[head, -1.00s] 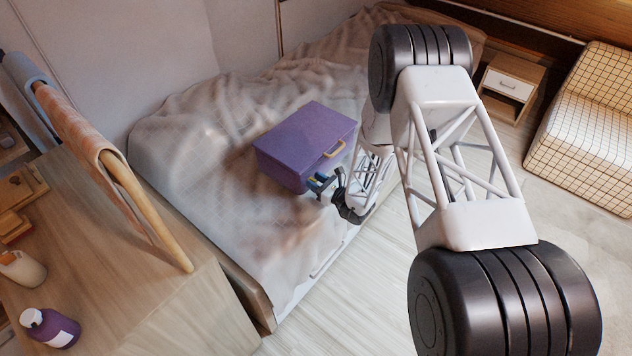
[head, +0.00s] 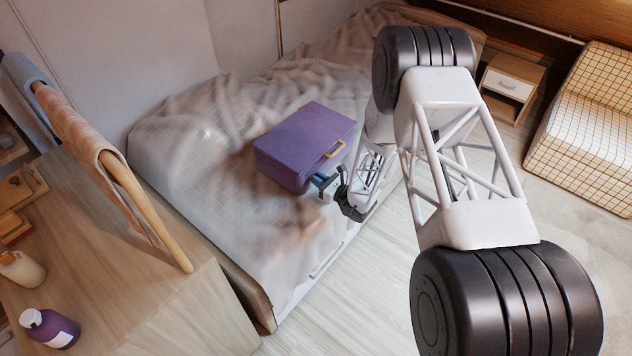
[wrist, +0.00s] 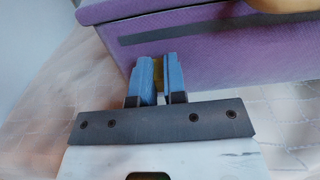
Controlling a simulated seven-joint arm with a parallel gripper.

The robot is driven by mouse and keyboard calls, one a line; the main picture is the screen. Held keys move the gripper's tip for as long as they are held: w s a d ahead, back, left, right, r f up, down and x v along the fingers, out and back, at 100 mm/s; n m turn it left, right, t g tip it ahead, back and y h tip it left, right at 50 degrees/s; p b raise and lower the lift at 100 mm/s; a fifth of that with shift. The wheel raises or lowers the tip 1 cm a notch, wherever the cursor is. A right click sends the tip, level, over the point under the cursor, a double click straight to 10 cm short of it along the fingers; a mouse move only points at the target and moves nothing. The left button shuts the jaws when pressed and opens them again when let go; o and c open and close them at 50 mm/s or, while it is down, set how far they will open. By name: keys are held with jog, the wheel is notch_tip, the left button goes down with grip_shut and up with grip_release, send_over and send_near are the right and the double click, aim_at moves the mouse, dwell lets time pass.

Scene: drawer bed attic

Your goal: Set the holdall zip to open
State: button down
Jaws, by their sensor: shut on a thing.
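The purple holdall (head: 302,140) lies on the bed with a tan handle (head: 333,149) on its front side. In the wrist view the holdall's purple front (wrist: 225,60) fills the upper part, with a dark strip (wrist: 200,32) running along it. My gripper (head: 319,183) is low at the holdall's front, near its lower corner. In the wrist view its blue fingers (wrist: 160,75) are shut on a small yellowish piece (wrist: 158,74), probably the zip pull. The fingers hide most of that piece, so its exact place on the zip cannot be told.
The rumpled bed (head: 200,150) surrounds the holdall. A wooden desk (head: 130,270) with a purple bottle (head: 50,328) stands at left. A nightstand (head: 512,85) and checked armchair (head: 590,130) are at right. Floor (head: 335,290) beside the bed is clear.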

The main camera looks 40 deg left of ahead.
aim_at(351, 138)
jog(key=w, duration=2.5)
jog(key=shift+w, duration=0.1)
jog(key=c, duration=1.2)
grip_release()
jog(key=shift+o, duration=0.2)
jog(key=shift+d, duration=0.15)
jog(key=d, duration=0.7)
jog(key=shift+d, duration=0.25)
jog(key=shift+r, duration=0.1)
